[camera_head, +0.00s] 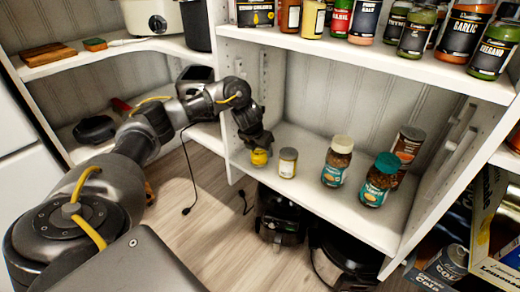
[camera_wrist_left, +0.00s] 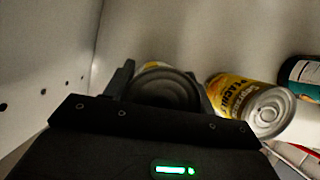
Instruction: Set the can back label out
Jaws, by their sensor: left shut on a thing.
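My left gripper (camera_head: 256,143) reaches over the lower right shelf from the left and is shut on a yellow can (camera_head: 260,158) near the shelf's left end. In the left wrist view the held can (camera_wrist_left: 166,88) shows its grey end between the two fingers, with only a sliver of yellow label visible. Whether it touches the shelf is not clear. A second can (camera_head: 288,162) with a yellow label and silver lid stands just to its right; in the left wrist view its label reads as peaches (camera_wrist_left: 238,95). My right gripper is in neither view.
On the same shelf (camera_head: 315,204) stand two teal-labelled jars (camera_head: 336,160) (camera_head: 378,180) and a brown can (camera_head: 407,150). A shelf above (camera_head: 370,61) carries spice jars. A side panel (camera_wrist_left: 48,60) rises left of the gripper. Dark appliances (camera_head: 282,215) sit below.

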